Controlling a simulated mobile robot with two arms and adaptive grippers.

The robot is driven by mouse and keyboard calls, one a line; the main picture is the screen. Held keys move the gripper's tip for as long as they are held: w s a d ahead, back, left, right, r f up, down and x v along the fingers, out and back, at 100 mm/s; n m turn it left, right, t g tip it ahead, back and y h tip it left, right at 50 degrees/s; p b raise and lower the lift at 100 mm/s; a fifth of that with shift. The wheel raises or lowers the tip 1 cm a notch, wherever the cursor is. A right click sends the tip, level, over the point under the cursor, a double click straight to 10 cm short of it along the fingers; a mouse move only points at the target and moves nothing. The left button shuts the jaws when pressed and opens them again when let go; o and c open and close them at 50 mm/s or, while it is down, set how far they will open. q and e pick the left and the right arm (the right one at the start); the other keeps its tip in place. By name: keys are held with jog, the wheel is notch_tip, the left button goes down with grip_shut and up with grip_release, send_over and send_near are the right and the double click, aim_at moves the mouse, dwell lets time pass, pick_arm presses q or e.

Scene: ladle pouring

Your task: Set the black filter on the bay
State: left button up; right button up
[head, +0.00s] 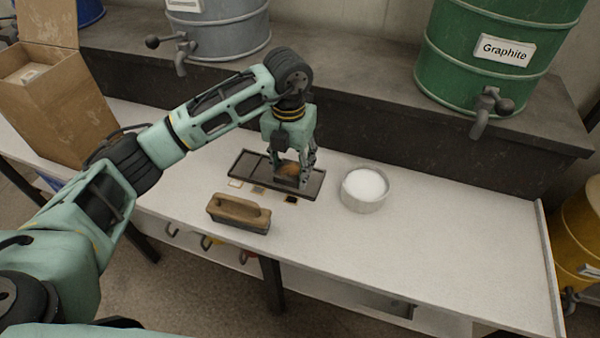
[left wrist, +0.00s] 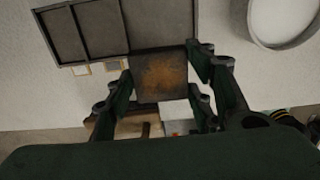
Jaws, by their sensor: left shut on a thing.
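My left gripper (head: 292,178) is shut on the black filter (left wrist: 160,75), a square dark-edged piece with a rusty brown face. In the head view, the fingers partly hide the filter. It is over the right end of a dark divided tray (head: 250,164), whose rightmost bay has a black marker (head: 291,199) in front. In the left wrist view, the filter overlaps the lower right of the tray (left wrist: 59,35). I cannot tell whether it touches the tray. My right gripper is not in view.
A round pan of white powder (head: 364,188) stands close to the right of the tray. A wooden-handled block (head: 238,213) lies in front. Light and tan markers (head: 235,183) sit along the tray's front. The white table (head: 450,235) is clear farther right. Drums (head: 490,55) stand behind on a ledge.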

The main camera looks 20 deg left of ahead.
pick_arm(q)
jog(key=w+f, duration=0.2)
jog(key=w, duration=0.1)
jog(key=w+f, duration=0.1)
jog(key=w, duration=0.1)
jog(key=shift+d, duration=0.35)
notch_tip(320, 180, down, 4)
jog(key=shift+f+b, duration=0.1)
jog(key=shift+b, duration=0.4)
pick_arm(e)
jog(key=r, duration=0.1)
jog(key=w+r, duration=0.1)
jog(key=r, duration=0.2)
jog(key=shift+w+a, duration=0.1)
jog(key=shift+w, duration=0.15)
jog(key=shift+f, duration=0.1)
pick_arm(q)
jog(key=o, duration=0.7)
jog(key=shift+c, duration=0.2)
jog(key=o, duration=0.4)
jog(key=shift+c, duration=0.2)
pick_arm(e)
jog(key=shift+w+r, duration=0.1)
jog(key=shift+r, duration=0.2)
